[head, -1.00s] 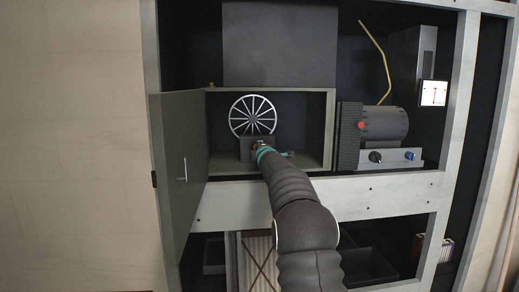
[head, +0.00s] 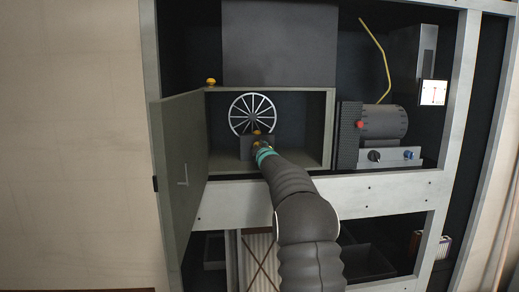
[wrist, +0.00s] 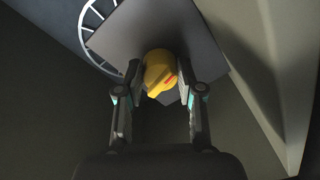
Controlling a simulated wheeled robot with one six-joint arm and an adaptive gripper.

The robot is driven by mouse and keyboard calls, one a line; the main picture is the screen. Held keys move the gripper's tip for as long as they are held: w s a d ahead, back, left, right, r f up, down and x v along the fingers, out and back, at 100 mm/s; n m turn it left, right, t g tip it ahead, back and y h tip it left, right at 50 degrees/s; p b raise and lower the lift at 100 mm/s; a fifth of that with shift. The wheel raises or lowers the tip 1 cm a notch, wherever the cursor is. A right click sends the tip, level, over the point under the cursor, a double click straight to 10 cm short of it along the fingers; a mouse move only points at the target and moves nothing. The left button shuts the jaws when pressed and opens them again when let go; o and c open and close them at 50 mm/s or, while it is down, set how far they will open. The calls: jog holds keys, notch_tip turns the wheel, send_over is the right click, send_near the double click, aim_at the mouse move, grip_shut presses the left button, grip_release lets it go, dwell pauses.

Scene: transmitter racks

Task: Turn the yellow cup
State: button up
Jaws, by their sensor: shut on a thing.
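In the head view my gripper (head: 260,146) reaches into the open cabinet (head: 330,130), in front of the dark box there. Only a small orange-yellow top of the cup (head: 257,132) shows above the fingers; the rest is hidden.
A white spoked wheel (head: 254,115) stands behind the box. The cabinet door (head: 180,150) is open at the left. A small yellow knob (head: 211,82) sits on the cabinet's top edge. A motor-like unit (head: 384,122) stands to the right.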

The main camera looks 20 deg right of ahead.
dwell(0.5)
jog(key=o, duration=1.2)
jog(key=shift+d, duration=0.15)
jog(key=shift+c, duration=0.2)
jog(key=shift+a, duration=0.2)
jog(key=shift+s, duration=0.25)
jog(key=v, duration=1.1)
jog(key=shift+s, duration=0.25)
